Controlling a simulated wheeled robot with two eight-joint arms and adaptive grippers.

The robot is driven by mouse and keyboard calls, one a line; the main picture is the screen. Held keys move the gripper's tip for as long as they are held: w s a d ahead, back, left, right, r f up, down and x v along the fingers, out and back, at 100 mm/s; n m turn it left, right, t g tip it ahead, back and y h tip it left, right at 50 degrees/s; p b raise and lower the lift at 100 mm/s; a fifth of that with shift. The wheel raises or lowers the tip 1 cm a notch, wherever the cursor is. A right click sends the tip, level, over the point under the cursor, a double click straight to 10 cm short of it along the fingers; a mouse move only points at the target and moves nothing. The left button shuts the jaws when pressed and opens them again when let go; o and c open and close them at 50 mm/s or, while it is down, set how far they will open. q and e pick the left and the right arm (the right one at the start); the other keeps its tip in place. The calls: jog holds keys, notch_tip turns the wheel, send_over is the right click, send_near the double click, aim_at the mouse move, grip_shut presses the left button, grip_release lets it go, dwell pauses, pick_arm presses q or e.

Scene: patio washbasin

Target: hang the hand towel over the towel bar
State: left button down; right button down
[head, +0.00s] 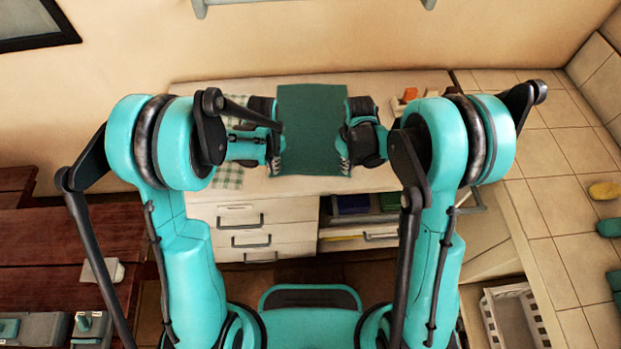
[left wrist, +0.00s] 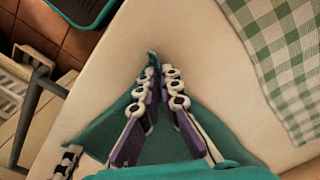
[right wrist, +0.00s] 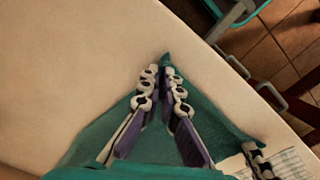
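The dark green hand towel (head: 311,130) is stretched between my two grippers over the pale counter. My left gripper (head: 277,160) holds its left edge and my right gripper (head: 344,160) its right edge. In the left wrist view, the fingers (left wrist: 161,80) are closed on the towel (left wrist: 95,133), with a small tip poking out beyond them. In the right wrist view, the fingers (right wrist: 163,78) are likewise closed on the towel (right wrist: 212,123). A pale grey bar (head: 310,1), apparently the towel bar, is on the wall at the top, mostly cut off by the frame.
A green checkered cloth (head: 228,177) lies on the counter (head: 200,93) at left. An orange and white item (head: 410,95) stands at the back right. Drawers (head: 250,238) and an open shelf are below. A white basket (head: 515,315) sits at lower right.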

pick_arm(q)
jog(key=shift+a+r, duration=0.1)
pick_arm(e)
jog(key=shift+d+r, duration=0.1)
